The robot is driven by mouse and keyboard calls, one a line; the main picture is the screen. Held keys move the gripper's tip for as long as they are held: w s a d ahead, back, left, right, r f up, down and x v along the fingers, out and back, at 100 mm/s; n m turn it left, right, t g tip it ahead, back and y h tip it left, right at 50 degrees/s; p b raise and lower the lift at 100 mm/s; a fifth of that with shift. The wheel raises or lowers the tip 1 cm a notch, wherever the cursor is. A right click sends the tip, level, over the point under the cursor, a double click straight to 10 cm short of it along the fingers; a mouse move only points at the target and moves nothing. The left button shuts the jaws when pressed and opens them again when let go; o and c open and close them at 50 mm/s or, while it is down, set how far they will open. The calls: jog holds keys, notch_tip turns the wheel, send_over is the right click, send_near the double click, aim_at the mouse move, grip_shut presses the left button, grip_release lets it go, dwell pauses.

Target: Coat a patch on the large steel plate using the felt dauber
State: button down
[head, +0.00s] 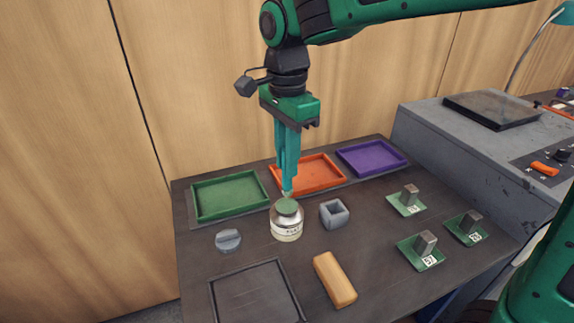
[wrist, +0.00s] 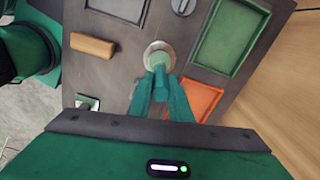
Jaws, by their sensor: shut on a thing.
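A squat silvery jar (head: 286,229) with a pale label stands on the dark table, and its rim shows in the wrist view (wrist: 149,52). A green round top (head: 287,206), apparently the felt dauber, sits at the jar's mouth. My gripper (head: 288,189) points straight down over the jar, its teal fingers shut on the dauber's upper end. In the wrist view my gripper (wrist: 159,75) covers part of the dauber (wrist: 158,58). The dauber's felt end is hidden. A dark square with a thin rim (head: 258,294) lies at the front left; I cannot tell whether it is the large steel plate.
Green (head: 230,196), orange (head: 306,175) and purple (head: 370,158) trays line the back. A grey knob-like piece (head: 228,240), a hollow grey block (head: 334,213) and a tan block (head: 335,280) surround the jar. Small green plates with metal blocks (head: 421,250) stand at right.

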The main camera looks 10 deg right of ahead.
jog(key=shift+r, duration=1.7)
